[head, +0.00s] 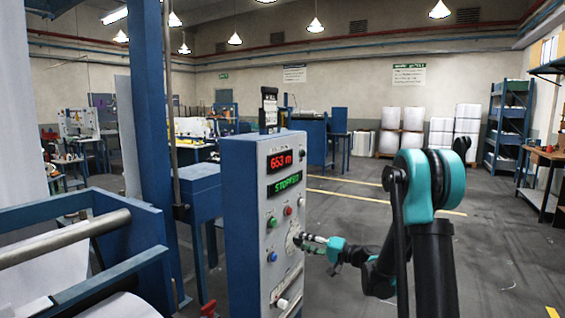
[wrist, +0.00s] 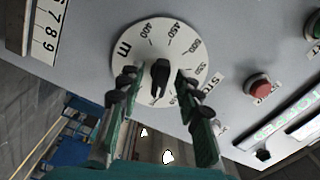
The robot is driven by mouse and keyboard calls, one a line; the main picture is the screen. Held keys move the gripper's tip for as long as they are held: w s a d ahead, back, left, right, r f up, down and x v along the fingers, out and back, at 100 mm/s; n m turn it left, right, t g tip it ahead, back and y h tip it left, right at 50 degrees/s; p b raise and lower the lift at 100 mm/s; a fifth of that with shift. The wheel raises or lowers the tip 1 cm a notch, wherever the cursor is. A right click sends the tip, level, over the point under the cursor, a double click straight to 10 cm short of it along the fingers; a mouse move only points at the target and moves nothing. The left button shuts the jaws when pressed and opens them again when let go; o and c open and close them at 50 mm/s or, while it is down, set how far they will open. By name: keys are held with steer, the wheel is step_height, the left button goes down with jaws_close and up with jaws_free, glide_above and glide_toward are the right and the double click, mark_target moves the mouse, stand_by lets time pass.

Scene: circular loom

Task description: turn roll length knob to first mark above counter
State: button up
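The roll length knob is a black pointer knob (wrist: 160,80) on a round white dial (wrist: 185,42) with printed numbers, 400 and 450 among them, and an "m". The wrist view shows it upside down to sideways; which end points is unclear. In the head view the dial (head: 292,238) sits on the front of a blue and grey cabinet. The counter (head: 280,160) is a red display that seems to read 653 m. My gripper (head: 308,239) is at the dial; in the wrist view its fingers (wrist: 157,88) are open either side of the knob, with visible gaps.
Below the counter is a green display (head: 284,184) that seems to read STOPPED. Buttons sit near the dial, including a red one (wrist: 258,86). A blue machine frame with rollers (head: 75,240) stands left of the cabinet. The floor at right is mostly clear.

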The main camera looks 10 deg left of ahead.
steer(key=v, duration=0.6)
steer(key=shift+s+d, duration=0.15)
steer(key=shift+d, duration=0.2)
